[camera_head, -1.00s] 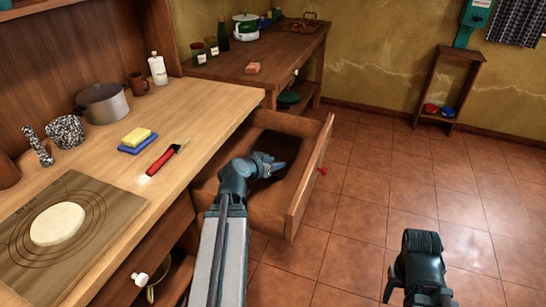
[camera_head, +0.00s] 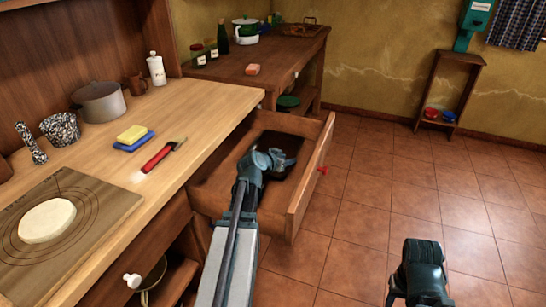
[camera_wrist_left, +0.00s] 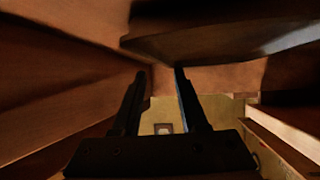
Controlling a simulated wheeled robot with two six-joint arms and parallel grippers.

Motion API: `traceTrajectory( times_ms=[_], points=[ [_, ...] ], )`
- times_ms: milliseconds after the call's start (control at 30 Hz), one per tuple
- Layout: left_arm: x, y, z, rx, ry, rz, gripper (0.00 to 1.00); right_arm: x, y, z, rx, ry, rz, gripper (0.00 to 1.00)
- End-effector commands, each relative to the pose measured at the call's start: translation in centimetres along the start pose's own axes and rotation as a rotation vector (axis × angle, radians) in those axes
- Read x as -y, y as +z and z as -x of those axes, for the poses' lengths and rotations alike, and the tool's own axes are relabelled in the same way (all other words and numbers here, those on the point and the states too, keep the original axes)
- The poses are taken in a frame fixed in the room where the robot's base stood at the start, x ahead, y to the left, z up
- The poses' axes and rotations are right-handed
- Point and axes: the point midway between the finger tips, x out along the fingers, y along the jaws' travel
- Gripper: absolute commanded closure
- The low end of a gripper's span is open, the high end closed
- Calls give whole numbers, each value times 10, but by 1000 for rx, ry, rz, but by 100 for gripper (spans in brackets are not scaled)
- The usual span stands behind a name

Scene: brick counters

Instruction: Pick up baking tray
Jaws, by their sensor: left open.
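The baking tray (camera_head: 287,141) appears as a dark, flat thing inside the pulled-out drawer. My left gripper (camera_head: 284,164) reaches down into the drawer and covers part of it. In the left wrist view a dark slab (camera_wrist_left: 215,38), likely the tray, lies beyond the fingertips, near the top of the picture. The left gripper's two fingers (camera_wrist_left: 163,72) are apart, with nothing seen between them. Whether they touch the tray cannot be told. My right arm is at the lower right of the head view, over the floor; its fingers cannot be made out.
The wooden drawer (camera_head: 310,178) stands open from the counter (camera_head: 205,110). A red-handled spatula (camera_head: 160,157), sponges (camera_head: 134,137), a pot (camera_head: 100,102) and a board with dough (camera_head: 47,220) are on the counter. The tiled floor (camera_head: 375,190) right of the drawer is clear.

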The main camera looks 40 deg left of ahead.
Motion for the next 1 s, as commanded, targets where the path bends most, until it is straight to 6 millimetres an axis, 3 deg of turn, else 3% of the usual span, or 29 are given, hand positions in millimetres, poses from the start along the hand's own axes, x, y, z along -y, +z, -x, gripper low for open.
traceTrajectory(
  times_ms=[300, 567, 800, 1000],
  points=[
    [5, 5, -46, 0, 0, -2, 57, 2, -2, -27, 0, 0, 0, 50],
    [4, 4, -48, 0, 0, 0, 57, 2, -2, -26, 0, 0, 0, 50],
    [4, 4, -48, 0, 0, 0, 97, 2, -2, -26, 0, 0, 0, 50],
    [4, 4, -48, 0, 0, 0, 100, 2, -2, -26, 0, 0, 0, 50]
  ],
)
